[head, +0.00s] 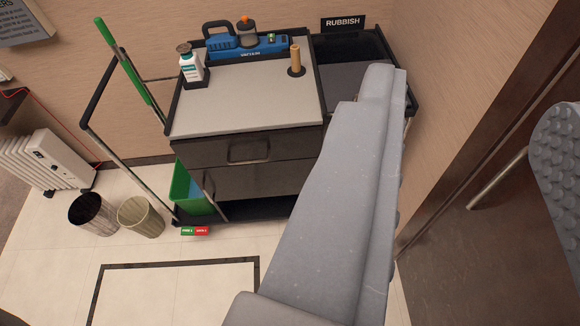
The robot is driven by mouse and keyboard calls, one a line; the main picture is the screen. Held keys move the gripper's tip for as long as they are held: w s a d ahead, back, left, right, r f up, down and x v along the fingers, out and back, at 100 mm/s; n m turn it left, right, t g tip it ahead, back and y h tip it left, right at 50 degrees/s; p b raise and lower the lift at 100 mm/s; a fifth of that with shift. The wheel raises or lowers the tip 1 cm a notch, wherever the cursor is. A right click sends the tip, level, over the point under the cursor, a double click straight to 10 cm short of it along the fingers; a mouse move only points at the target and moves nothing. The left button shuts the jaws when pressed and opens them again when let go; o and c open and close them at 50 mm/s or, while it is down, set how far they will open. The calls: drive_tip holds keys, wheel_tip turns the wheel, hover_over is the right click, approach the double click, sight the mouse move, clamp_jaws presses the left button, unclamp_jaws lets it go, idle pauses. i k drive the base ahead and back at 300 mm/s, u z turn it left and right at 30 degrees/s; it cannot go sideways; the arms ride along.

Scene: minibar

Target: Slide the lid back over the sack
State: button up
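The sack (346,48) is the dark opening at the right end of the cart, below a black RUBBISH sign. A flat dark-grey panel, which looks like the lid (352,77), covers the front part of that section and leaves the rear part open. My gripper (468,98) is open, with one grey finger across the middle and the other at the right edge. The left finger's tip overlaps the right part of the lid in the picture and hides some of it. I cannot tell whether it touches. Nothing shows between the fingers.
The cart top (245,100) carries a white bottle (191,65), a blue vacuum (245,45) and a wooden peg (295,60). A wall and dark door (500,240) with a handle lie to the right.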

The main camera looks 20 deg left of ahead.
sight(343, 82)
drive_tip(key=z, duration=0.05)
drive_tip(key=i, duration=1)
drive_tip(key=u, duration=0.05)
